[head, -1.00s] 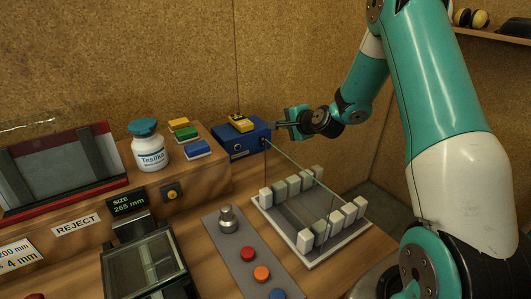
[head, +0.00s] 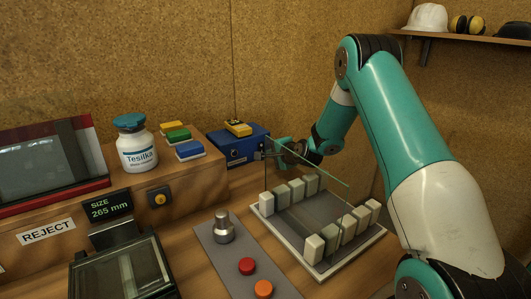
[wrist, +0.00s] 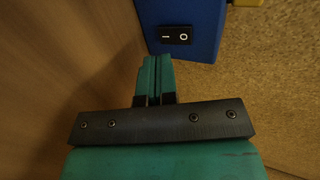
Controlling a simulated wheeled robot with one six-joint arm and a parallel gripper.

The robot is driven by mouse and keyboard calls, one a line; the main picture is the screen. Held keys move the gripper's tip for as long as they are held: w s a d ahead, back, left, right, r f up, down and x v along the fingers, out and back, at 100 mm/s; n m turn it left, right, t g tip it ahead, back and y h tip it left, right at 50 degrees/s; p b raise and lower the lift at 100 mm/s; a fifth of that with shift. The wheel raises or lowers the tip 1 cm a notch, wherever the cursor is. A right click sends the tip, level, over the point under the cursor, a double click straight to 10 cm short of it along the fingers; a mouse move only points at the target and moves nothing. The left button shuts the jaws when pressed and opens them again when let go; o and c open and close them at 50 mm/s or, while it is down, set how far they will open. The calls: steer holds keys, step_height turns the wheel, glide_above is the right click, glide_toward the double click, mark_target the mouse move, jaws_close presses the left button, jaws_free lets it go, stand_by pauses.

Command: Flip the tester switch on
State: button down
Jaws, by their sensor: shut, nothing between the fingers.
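The tester is a blue box (head: 240,150) with a yellow piece (head: 238,128) on top, on the wooden ledge at the back. In the wrist view its blue side (wrist: 208,42) carries a black rocker switch (wrist: 176,35) marked with a line and a circle. I cannot tell which side of the rocker is pressed. My gripper (head: 276,152) is beside the tester's right side in the head view. In the wrist view the gripper's green fingers (wrist: 155,62) are shut and empty, just below and left of the switch, apparently apart from it.
A glass pane's green edge (head: 318,168) rises above the slotted rack (head: 330,262), close to my gripper. A white jar (head: 137,152) and coloured blocks (head: 178,136) stand on the ledge to the left. A button panel (head: 232,262) lies in front. The cork wall is behind.

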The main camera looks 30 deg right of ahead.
mark_target(261, 148)
steer(key=x, duration=0.4)
steer(key=shift+f, duration=0.1)
steer(key=t+b, duration=0.1)
steer(key=b, duration=0.2)
steer(key=shift+w+f, duration=0.3)
steer(key=shift+f, duration=0.1)
steer(key=shift+w+r+t+b, duration=0.15)
steer(key=shift+t+b, duration=0.25)
steer(key=shift+b, duration=0.3)
steer(key=shift+a+r, duration=0.1)
steer(key=shift+r, duration=0.1)
